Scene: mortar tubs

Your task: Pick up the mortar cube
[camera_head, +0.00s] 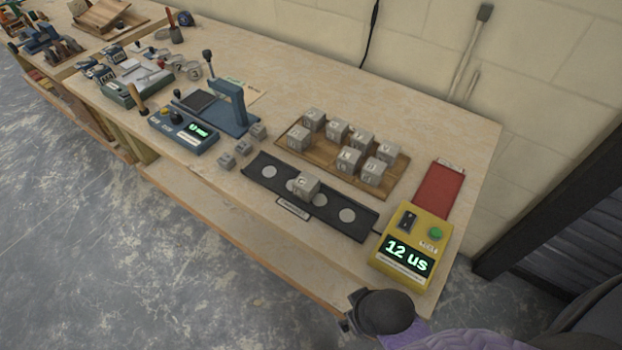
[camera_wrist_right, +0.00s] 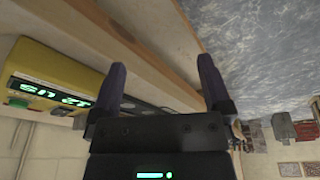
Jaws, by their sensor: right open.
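One grey mortar cube (camera_head: 304,186) with a mark on its top sits on the black strip (camera_head: 364,226) with pale round spots, near the bench's front edge. Several more grey marked cubes (camera_head: 348,160) stand on a wooden board (camera_head: 322,158) behind it. My right gripper (camera_head: 351,313) is low in the head view, off the bench's front edge, right of and nearer than the cube, and apart from it. In the right wrist view its two fingers (camera_wrist_right: 162,82) are spread with nothing between them. No mortar cube can be made out in that view. My left gripper is not in view.
A yellow tester (camera_head: 405,250) reading "12 us" stands at the bench's front right, close to my right gripper; it also shows in the right wrist view (camera_wrist_right: 60,82). A red pad (camera_head: 440,190) lies behind it. A blue press (camera_head: 232,105) and small grey blocks (camera_head: 242,148) stand left.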

